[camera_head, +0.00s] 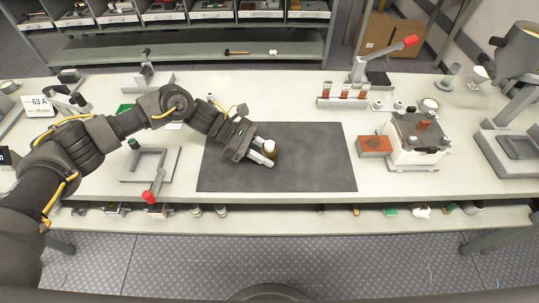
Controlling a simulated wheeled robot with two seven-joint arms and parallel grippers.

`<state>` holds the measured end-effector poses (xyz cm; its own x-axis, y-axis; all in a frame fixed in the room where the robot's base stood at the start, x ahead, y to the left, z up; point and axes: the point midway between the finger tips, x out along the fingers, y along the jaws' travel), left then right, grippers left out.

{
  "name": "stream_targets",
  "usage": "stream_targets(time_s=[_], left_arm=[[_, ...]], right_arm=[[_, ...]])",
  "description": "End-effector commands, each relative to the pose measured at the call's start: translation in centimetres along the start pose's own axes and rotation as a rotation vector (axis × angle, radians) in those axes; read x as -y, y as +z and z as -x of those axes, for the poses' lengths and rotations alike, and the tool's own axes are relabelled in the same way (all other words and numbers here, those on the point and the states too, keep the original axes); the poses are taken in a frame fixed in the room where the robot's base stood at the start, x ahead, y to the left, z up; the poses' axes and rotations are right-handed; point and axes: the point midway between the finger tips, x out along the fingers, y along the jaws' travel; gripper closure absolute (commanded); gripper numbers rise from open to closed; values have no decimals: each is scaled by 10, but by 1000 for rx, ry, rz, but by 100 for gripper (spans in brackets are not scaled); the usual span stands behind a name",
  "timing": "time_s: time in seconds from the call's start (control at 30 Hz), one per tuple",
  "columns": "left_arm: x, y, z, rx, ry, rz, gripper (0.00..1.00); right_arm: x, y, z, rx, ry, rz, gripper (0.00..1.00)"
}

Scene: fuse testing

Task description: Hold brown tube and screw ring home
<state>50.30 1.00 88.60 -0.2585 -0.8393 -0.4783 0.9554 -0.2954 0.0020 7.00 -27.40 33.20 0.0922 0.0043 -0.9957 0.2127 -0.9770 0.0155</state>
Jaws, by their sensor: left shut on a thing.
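My left gripper (264,158) reaches in from the left over the dark mat and is shut on a small brown tube (273,154). Only a little of the tube's brown side shows between and beside the fingers. A white round top (269,146) shows at the tube's upper end; I cannot tell whether this is the ring or a cap, nor how it is seated. The tube appears upright on or just above the mat. My right gripper is not in view.
The dark mat (318,165) is clear right of the gripper. A brown-red block (374,145) and a white box device (410,155) stand to its right. A rack with several brown pieces (343,101) and a red-handled lever (409,41) are behind. A grey frame fixture (131,178) is left.

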Motion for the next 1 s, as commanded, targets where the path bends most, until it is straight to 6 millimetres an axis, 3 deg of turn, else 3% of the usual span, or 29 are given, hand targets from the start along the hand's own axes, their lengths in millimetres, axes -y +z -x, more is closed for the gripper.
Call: stream_targets(time_s=[1.0], left_arm=[[2,-6,-3,-5,-4,6,100]], right_arm=[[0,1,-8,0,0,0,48]])
